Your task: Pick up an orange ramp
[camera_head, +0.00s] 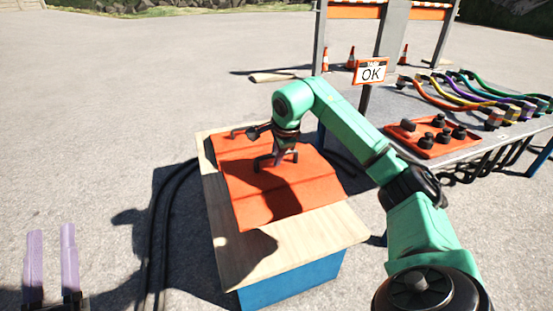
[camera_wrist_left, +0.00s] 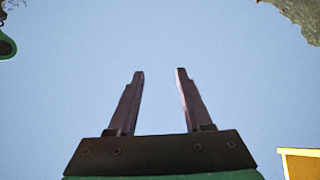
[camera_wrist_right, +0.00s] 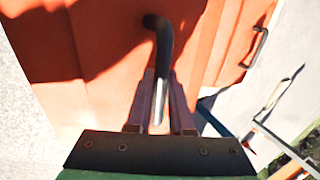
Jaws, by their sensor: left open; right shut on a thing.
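An orange ramp (camera_head: 275,202) with black handles lies on the wooden top (camera_head: 255,262) of a blue stand. My right gripper (camera_head: 283,158) is above the ramp's middle, shut on a black handle (camera_wrist_right: 160,32). The handle also shows in the head view (camera_head: 263,162). Whether the ramp touches the wood all along its underside cannot be told. In the right wrist view a second handle (camera_wrist_right: 258,45) stands free near the ramp's edge. My left gripper (camera_head: 51,233) is at the lower left, open and empty, fingers pointing up; its wrist view shows only sky between the fingers (camera_wrist_left: 160,75).
Black cables (camera_head: 160,225) lie on the ground left of the stand. Open pavement lies to the left.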

